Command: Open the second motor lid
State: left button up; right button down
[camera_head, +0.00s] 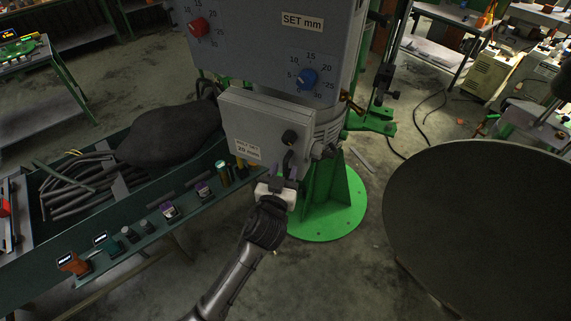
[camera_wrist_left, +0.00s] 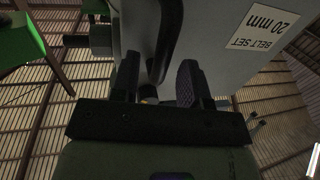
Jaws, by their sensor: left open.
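The motor lid is a grey box cover (camera_head: 262,128) on the front of the disperser, below the grey panel, with a label reading 20 mm. It looks closed. In the left wrist view the lid (camera_wrist_left: 215,45) fills the upper middle and the dark curved handle (camera_wrist_left: 168,40) runs down between the fingers. My left gripper (camera_head: 282,178) is at the handle's lower end; its open fingers (camera_wrist_left: 158,85) stand on either side of it. My right gripper is not in view.
The grey panel (camera_head: 265,50) above carries a red knob (camera_head: 198,27) and a blue knob (camera_head: 307,78). A green stand (camera_head: 335,205) is behind the gripper. A green bench (camera_head: 190,207) with small devices lies left. A large dark round surface (camera_head: 490,230) is at right.

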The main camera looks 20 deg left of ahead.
pick_arm(q)
jog(key=shift+w+a, duration=0.1)
jog(key=shift+w, duration=0.85)
grip_shut()
